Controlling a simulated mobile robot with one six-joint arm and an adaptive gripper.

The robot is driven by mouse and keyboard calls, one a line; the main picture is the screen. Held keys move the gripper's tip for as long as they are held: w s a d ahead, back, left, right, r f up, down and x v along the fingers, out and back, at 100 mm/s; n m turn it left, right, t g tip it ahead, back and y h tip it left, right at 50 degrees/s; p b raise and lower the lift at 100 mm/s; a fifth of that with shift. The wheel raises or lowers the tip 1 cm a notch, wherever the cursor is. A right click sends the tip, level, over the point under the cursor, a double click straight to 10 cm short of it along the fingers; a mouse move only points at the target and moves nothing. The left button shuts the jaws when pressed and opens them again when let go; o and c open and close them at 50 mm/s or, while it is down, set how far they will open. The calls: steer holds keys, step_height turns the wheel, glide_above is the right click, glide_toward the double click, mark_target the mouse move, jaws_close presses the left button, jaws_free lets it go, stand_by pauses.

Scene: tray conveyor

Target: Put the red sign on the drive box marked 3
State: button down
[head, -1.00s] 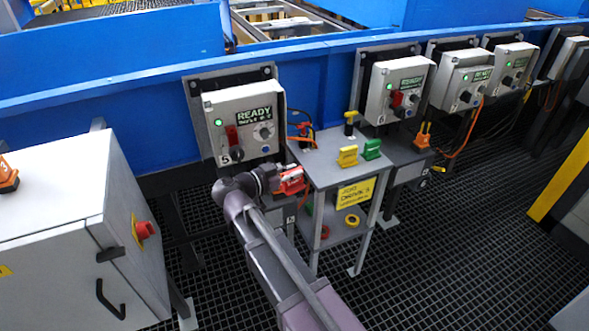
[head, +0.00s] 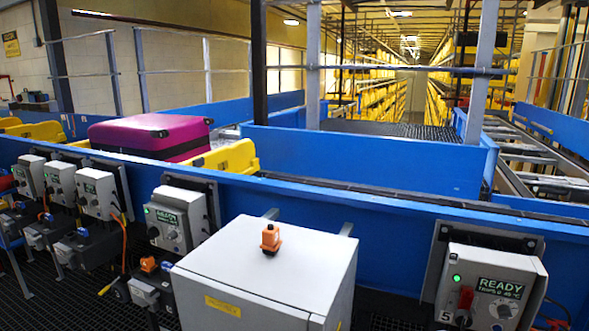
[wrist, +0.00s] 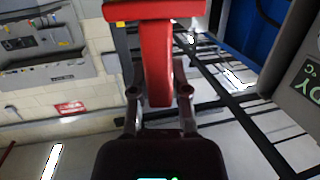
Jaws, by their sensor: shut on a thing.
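In the wrist view my gripper (wrist: 160,97) is shut on the red sign (wrist: 158,60). The sign's narrow part is between the fingers and its wide red bar is at the top. Any wording on it cannot be read. My gripper and the held sign are not in the head view. Several grey drive boxes hang along the blue conveyor side: one at the right marked 5 (head: 490,290) with a green READY display, one left of the cabinet (head: 178,220), and others farther left (head: 98,193). I cannot read a 3 on any drive box.
A grey cabinet (head: 255,280) with an orange item (head: 270,239) on top stands in front of the conveyor. A magenta suitcase (head: 150,135) lies on the conveyor. In the wrist view a grey box edge (wrist: 300,90) with green letters is close at the right.

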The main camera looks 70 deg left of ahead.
step_height(320, 180, up, 19)
steer(key=p, duration=1.7)
steer(key=shift+f, duration=0.15)
steer(key=shift+s, duration=0.15)
